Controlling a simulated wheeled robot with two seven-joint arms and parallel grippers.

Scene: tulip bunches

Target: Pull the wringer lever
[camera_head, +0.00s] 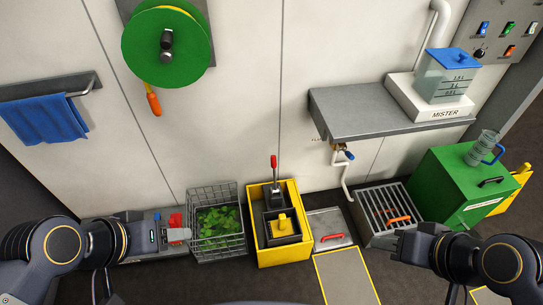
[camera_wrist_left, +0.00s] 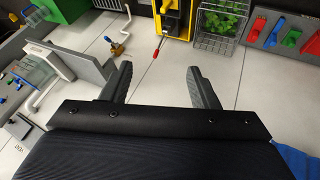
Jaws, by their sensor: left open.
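The yellow wringer (camera_head: 256,245) stands on the floor against the wall in the head view. Its lever (camera_head: 273,165) has a red grip and stands upright at the back; it also shows in the left wrist view (camera_wrist_left: 158,47). My left gripper (camera_head: 122,240) is left of the wire basket in the head view, apart from the lever. In the left wrist view its fingers (camera_wrist_left: 160,85) are spread with nothing between them. The red grip appears beyond the fingertips. My right gripper (camera_head: 403,245) is at the right in front of the floor grate; its jaw opening is unclear.
A wire basket (camera_head: 216,250) with green leaves stands left of the wringer. A grey tray with coloured items (camera_wrist_left: 288,38) is beside it. A grey shelf (camera_head: 365,108) juts from the wall at right. A green cabinet (camera_head: 450,180) stands further right.

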